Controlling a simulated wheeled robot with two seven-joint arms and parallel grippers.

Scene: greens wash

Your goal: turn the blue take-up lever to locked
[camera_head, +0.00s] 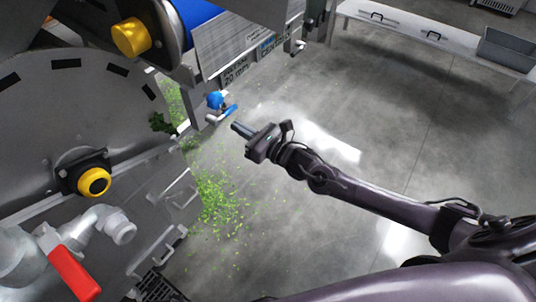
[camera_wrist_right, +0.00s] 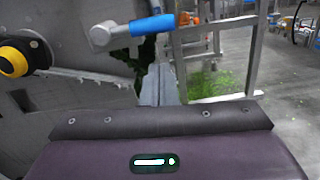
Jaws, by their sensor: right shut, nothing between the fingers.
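In the right wrist view the lever (camera_wrist_right: 152,25) shows as a blue grip on a metal hub, lying nearly level and pointing right. My right gripper (camera_head: 236,127) is shut and empty. Its fingertips (camera_wrist_right: 160,72) are just below the lever and look apart from it; the exact gap is hard to tell. My left gripper is not in view.
A yellow-capped hub (camera_head: 94,182) and a red-handled valve (camera_head: 73,272) sit on the machine at left. Chopped greens (camera_head: 220,200) litter the floor below. A bench (camera_head: 420,40) with a grey bin (camera_head: 506,50) stands at the back right. The floor between is open.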

